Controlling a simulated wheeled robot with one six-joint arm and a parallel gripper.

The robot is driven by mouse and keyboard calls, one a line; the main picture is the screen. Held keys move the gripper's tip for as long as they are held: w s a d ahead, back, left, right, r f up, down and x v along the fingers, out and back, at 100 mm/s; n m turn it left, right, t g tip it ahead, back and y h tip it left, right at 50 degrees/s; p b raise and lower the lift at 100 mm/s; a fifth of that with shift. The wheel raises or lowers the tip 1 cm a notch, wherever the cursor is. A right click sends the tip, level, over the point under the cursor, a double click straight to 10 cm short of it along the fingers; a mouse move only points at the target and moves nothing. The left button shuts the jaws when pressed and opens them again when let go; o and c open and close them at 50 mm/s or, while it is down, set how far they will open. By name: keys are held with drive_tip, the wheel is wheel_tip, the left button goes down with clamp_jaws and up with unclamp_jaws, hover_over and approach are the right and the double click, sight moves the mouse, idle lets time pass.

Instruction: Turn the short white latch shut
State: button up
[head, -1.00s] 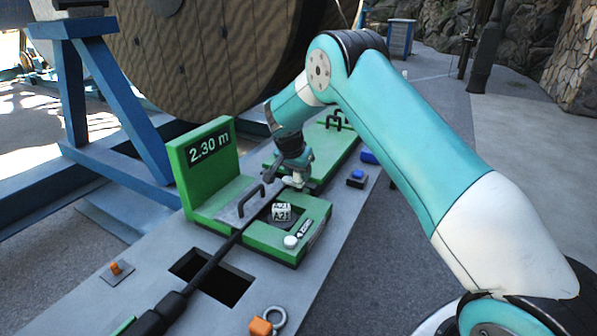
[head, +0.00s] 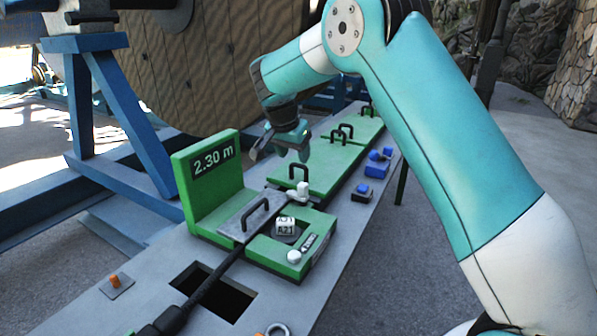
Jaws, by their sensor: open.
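The short white latch (head: 301,191) sits at the far end of the grey hinged plate (head: 249,212) on the green counter unit. It looks like a small upright white block with a short foot; I cannot tell from this view whether it is turned shut. My gripper (head: 290,152) is open and empty, pointing down above the green panel behind the latch. It is clear of the latch, higher and slightly left of it in the picture.
A black cable (head: 208,283) runs under the plate. A white-and-black counter block (head: 285,227) and white knob (head: 294,256) sit nearby. A 2.30 m display (head: 213,163) stands left.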

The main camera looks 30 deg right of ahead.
drive_tip(key=shift+v, duration=2)
